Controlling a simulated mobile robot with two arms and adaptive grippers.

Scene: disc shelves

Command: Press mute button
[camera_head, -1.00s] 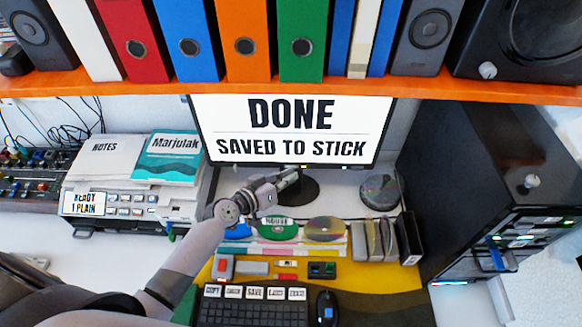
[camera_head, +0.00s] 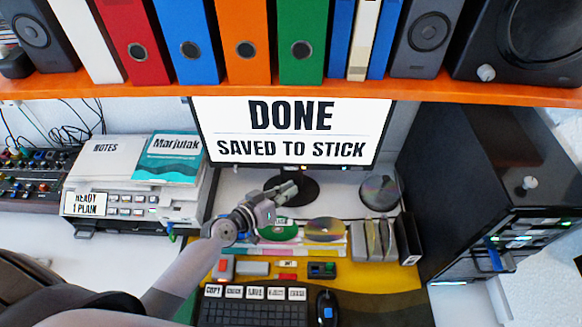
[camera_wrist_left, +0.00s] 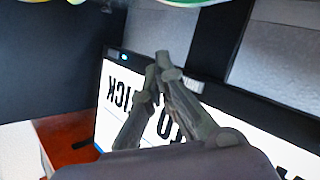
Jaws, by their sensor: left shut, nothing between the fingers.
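A green light (camera_wrist_left: 123,57) and a small pale piece (camera_wrist_left: 193,86) show on that bezel. I cannot tell whether the fingertips touch it. No label reading "mute" is legible. My right gripper is not in view.
A keyboard (camera_head: 252,313) with labelled keys and a mouse (camera_head: 327,308) lie at the front. An orange shelf (camera_head: 300,93) with binders hangs above. A black cabinet (camera_head: 480,180) stands right.

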